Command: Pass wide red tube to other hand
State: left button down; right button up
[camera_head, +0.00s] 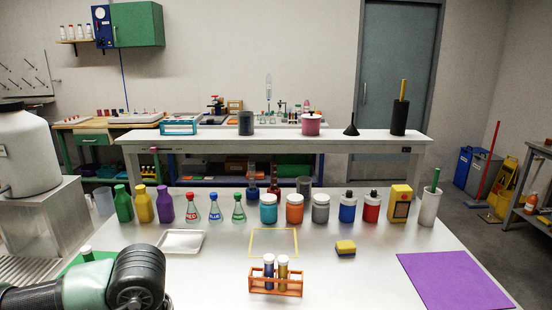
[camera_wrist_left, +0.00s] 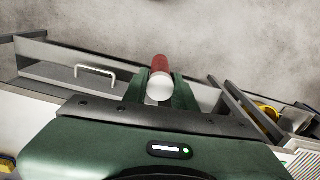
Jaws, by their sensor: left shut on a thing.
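The wide red tube (camera_wrist_left: 160,63) shows in the left wrist view, with its round white cap (camera_wrist_left: 159,87) facing the camera. My left gripper (camera_wrist_left: 160,82) is shut on it, with one green finger on each side. In the head view my left arm (camera_head: 130,285) is at the lower left; its gripper and the red tube cannot be made out there. My right gripper is in neither view.
An orange rack (camera_head: 276,287) with two capped tubes stands at the table's front middle. A white tray (camera_head: 181,243), a yellow-and-dark sponge (camera_head: 345,248) and a purple mat (camera_head: 455,281) lie around it. Several bottles, flasks and jars line the table's back edge.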

pick_arm(q)
jog(key=s, duration=0.1)
jog(key=s+a+m, duration=0.1)
jog(key=shift+s+f, duration=0.15)
jog(key=shift+s, duration=0.2)
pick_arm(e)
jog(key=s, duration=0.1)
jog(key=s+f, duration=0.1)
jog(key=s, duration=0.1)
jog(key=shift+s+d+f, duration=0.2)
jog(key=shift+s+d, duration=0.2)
